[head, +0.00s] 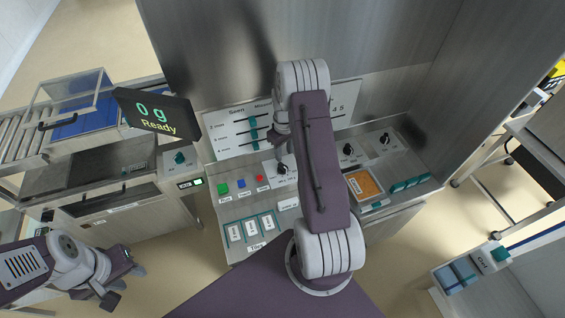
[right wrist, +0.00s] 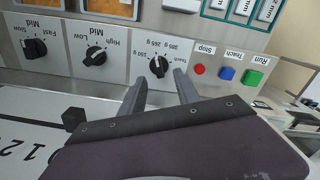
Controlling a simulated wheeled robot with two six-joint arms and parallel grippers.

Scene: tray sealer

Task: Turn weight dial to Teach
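The weight dial (right wrist: 159,66) is a black knob on a white plate marked 265 g, 385 g and Teach, seen upside down in the right wrist view. I cannot tell for sure which mark its pointer faces. My right gripper (right wrist: 161,80) is open, its two fingers apart just short of the dial, one to either side in that view. In the head view the dial (head: 282,169) is partly covered by my right arm. My left gripper (head: 126,282) hangs empty and appears open at the lower left, far from the dial.
Stop (right wrist: 199,69), Teach (right wrist: 227,74) and Run (right wrist: 253,77) buttons sit beside the dial. Two other black dials, marked High/Low/Mid (right wrist: 95,56) and Fast/Mid (right wrist: 35,48), are on the same panel. A display (head: 155,113) reads 0 g Ready.

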